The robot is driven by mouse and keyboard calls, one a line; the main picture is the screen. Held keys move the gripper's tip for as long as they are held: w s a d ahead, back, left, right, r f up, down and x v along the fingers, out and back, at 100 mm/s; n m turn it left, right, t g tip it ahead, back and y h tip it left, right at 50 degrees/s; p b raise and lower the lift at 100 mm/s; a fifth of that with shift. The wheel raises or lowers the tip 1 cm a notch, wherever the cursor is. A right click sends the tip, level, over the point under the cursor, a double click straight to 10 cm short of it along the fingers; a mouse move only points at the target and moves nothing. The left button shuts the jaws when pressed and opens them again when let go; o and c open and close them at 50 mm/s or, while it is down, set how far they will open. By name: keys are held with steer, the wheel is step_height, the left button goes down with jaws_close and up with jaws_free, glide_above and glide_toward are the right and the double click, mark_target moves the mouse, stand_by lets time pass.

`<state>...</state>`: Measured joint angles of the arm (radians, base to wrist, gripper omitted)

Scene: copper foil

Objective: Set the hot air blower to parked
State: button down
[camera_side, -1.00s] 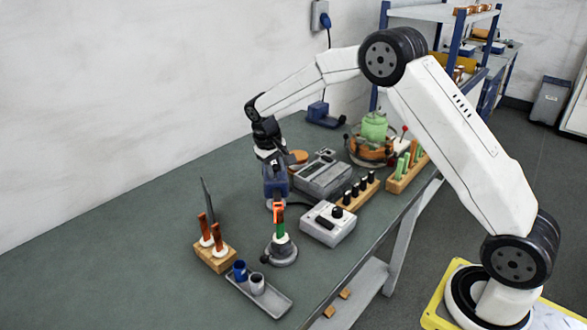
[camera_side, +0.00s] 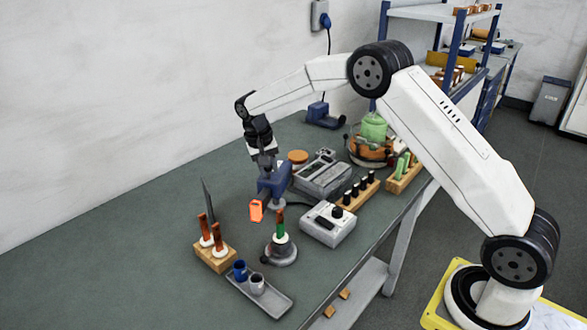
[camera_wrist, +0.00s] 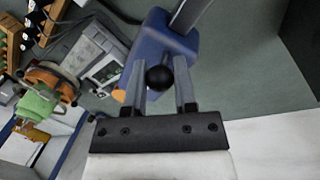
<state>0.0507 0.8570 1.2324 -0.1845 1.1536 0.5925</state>
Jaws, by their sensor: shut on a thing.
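In the wrist view the fingers of my gripper (camera_wrist: 160,76) stand either side of a black ball knob on the blue blower (camera_wrist: 172,42). The nozzle points down and left, apart from a small clamp stand (camera_side: 281,252) that holds an upright rod with a green sleeve (camera_side: 280,226). A blue cradle-like base (camera_side: 324,117) stands at the back by the wall.
A wooden block with copper rods (camera_side: 213,255) and a grey tray with two cups (camera_side: 273,302) are at the front. A grey box with a knob (camera_side: 328,224), a grey instrument (camera_side: 323,178) and a rack of black-topped pieces (camera_side: 358,192) stand to the right. The left tabletop is clear.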

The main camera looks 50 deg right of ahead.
steer(key=m, duration=0.1)
steer(key=w+m, duration=0.1)
steer(key=m, duration=0.1)
steer(key=w+m, duration=0.1)
steer(key=shift+a+m+g+y, duration=0.2)
steer(key=shift+m+g+y, duration=0.1)
steer(key=shift+w+d+m+y, duration=0.15)
steer(key=shift+w+m, duration=0.15)
steer(key=shift+m, duration=0.55)
steer(key=shift+w+m+y, duration=0.1)
steer(key=shift+w+m, duration=0.15)
steer(key=shift+m, duration=0.55)
steer(key=shift+w+d+m+y, duration=0.15)
steer(key=shift+w+m, duration=0.15)
steer(key=shift+m, duration=0.55)
steer(key=shift+a, duration=0.1)
steer(key=shift+c, duration=2.1)
jaws_free()
steer(key=shift+r, duration=0.15)
step_height(320, 180, up, 7)
steer(key=w, duration=0.1)
steer(key=shift+w+a+r, duration=0.15)
steer(key=shift+w+r, duration=0.05)
steer(key=shift+w, duration=0.05)
